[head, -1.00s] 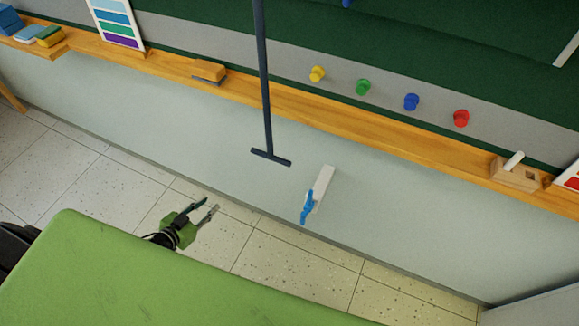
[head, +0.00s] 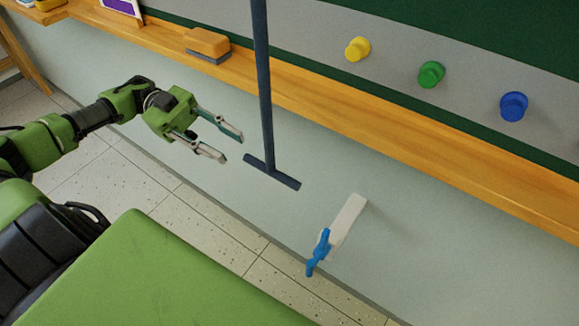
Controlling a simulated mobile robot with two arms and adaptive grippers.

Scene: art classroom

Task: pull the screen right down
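The screen's dark pull bar (head: 264,90) hangs down in front of the wall, with a short crosspiece (head: 271,172) at its lower end like an upside-down T. The screen itself is out of view above. My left gripper (head: 233,147) is left of the bar, just above and left of the crosspiece. Its fingers are apart with nothing between them, and they look clear of the bar, though the depth gap is hard to judge. My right gripper is not in view.
A white wall bracket with a blue cleat (head: 318,253) sticks out right of the crosspiece. A wooden ledge (head: 340,120) runs along the board and carries an eraser (head: 207,43). Yellow, green and blue magnets (head: 513,106) are on the grey strip. My green body top fills the lower left.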

